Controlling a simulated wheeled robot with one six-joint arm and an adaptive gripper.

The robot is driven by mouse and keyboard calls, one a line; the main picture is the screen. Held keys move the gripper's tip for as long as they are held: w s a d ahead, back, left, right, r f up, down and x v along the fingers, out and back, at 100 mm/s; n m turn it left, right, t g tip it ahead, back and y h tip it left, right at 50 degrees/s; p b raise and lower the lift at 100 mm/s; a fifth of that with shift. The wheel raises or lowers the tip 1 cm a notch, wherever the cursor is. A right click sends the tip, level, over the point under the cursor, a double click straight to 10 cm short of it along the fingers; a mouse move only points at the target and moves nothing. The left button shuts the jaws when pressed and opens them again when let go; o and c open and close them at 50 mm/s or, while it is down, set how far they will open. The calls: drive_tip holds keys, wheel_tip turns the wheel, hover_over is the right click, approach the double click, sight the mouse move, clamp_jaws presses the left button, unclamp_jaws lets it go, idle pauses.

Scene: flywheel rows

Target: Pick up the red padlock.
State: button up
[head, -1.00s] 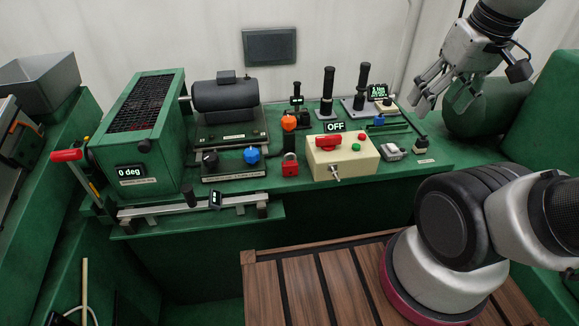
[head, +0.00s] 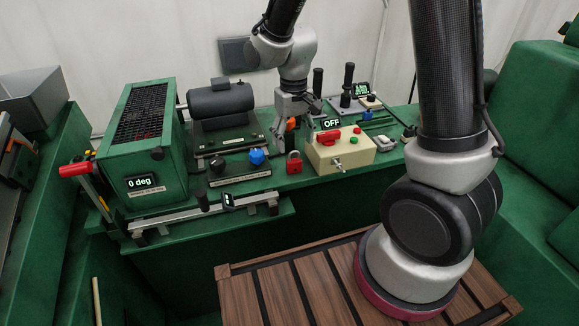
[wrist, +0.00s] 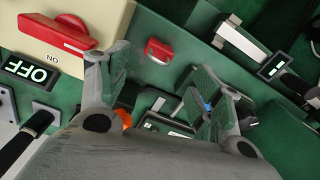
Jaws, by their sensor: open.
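The red padlock (head: 293,163) stands on the green bench in the head view, between the blue knob and the cream switch box. It also shows in the wrist view (wrist: 160,51), above and between my finger pads, with its red body and a metal shackle. My gripper (head: 296,132) is open and empty. In the head view it hangs above and behind the padlock, fingers pointing down, and hides part of the orange knob. The wrist view shows both fingers (wrist: 160,85) spread apart, with the padlock beyond them and not touched.
The cream switch box (head: 340,150) with a red handle and an OFF display stands just right of the padlock. A blue knob (head: 257,157) is to its left, an orange knob (head: 290,124) behind. A caliper on a rail (head: 228,201) lies in front. Black levers (head: 348,85) stand behind the box.

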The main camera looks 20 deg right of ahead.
sight(295, 151)
drive_tip(key=f, duration=0.7)
drive_tip(key=shift+s+d, duration=0.15)
drive_tip(key=shift+s, duration=0.1)
drive_tip(key=c, duration=1.2)
wheel_tip(295, 151, up, 10)
drive_tip(key=shift+r, duration=0.1)
